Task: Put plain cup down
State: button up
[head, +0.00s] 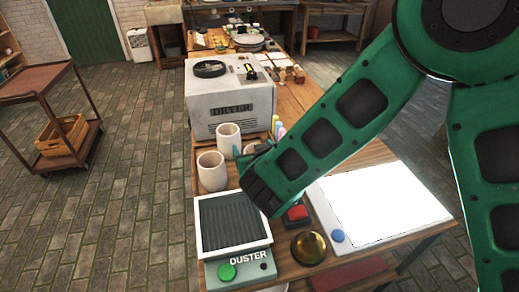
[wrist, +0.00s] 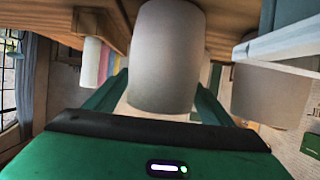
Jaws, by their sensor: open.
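A plain pale cup (wrist: 167,60) stands between the two fingers of my gripper (wrist: 160,95) in the wrist view, which looks upside down. The fingers are open, one on each side of it, and its base seems to meet the wooden table. In the head view a pale part of this cup (head: 251,148) shows at my gripper (head: 252,153); my arm hides most of it. Two more plain cups, a rear one (head: 229,141) and a front one (head: 211,172), stand upright just left of my gripper. One neighbouring cup (wrist: 260,92) shows at right in the wrist view.
The grey dryer (head: 230,102) stands behind the cups and the duster (head: 233,250) in front of them. Coloured bottles (head: 278,128) stand close behind my gripper. A red button (head: 298,213), a brass dome (head: 308,247) and a white panel (head: 385,205) lie to the right.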

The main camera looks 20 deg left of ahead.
jog(key=v, duration=1.2)
